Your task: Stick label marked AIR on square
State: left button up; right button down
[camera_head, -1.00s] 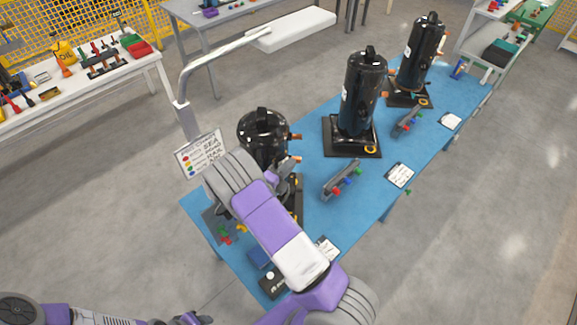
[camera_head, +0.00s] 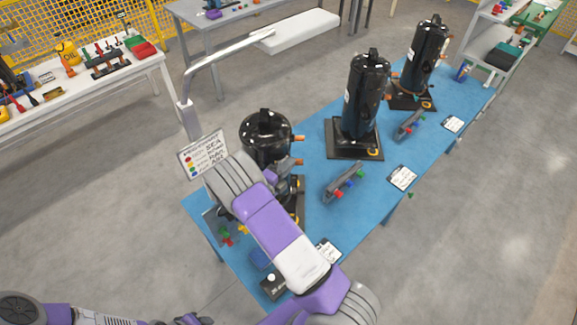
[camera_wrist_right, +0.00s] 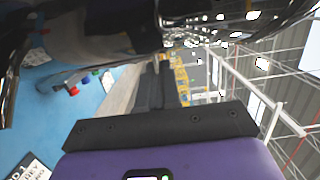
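The nearest black compressor (camera_head: 265,135) stands at the left end of the blue table. My right gripper (camera_head: 271,176) is at its near side, mostly hidden behind my own forearm. In the right wrist view its dark fingers (camera_wrist_right: 157,85) lie close together, just under a glossy black curved surface (camera_wrist_right: 230,15). Whether a thin label is between them I cannot see. No label marked AIR and no square for it can be made out on the compressor. My left gripper (camera_head: 190,319) is at the bottom edge, partly cut off, away from the table.
A sign with coloured dots and words (camera_head: 203,153) stands behind the nearest compressor. Two more compressors (camera_head: 364,95) (camera_head: 424,55) stand farther along the blue table (camera_head: 320,205). A grey rack with coloured caps (camera_head: 343,183) and a white card (camera_head: 402,178) lie right of my arm.

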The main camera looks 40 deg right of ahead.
jog(key=c, duration=1.3)
grip_release()
